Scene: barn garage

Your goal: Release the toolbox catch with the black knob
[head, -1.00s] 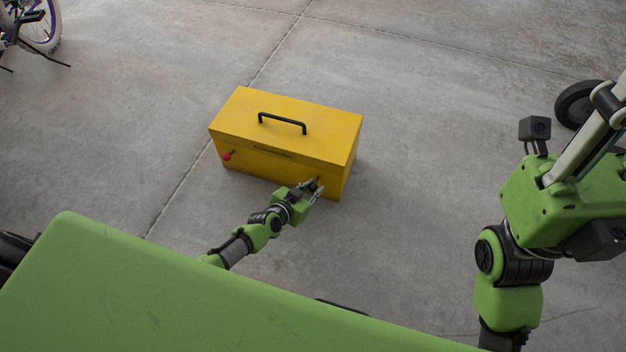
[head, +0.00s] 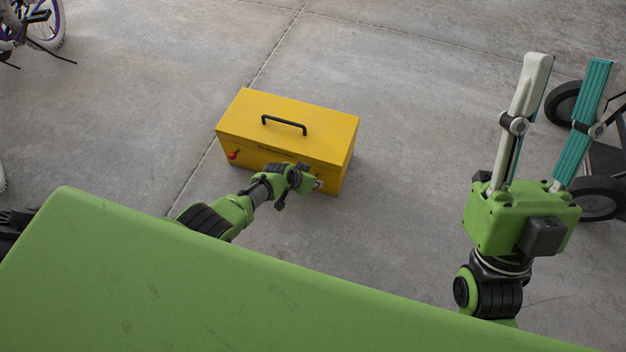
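The yellow toolbox (head: 318,135) sits on the concrete floor with its lid down and a black handle (head: 284,124) on top. A red knob (head: 234,155) shows at the left end of its front. The black knob is not visible; my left gripper and wrist cover part of the right front. My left gripper (head: 318,184) is at the lower right of that front, its fingers mostly hidden by its own body, so its opening and any contact are unclear. My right gripper (head: 571,62) is raised at the right, fingers wide apart and empty, away from the toolbox.
A bicycle (head: 38,30) stands at the top left. A wheeled item with black wheels (head: 598,198) is at the right edge, behind my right gripper. The floor (head: 420,110) around the toolbox is clear.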

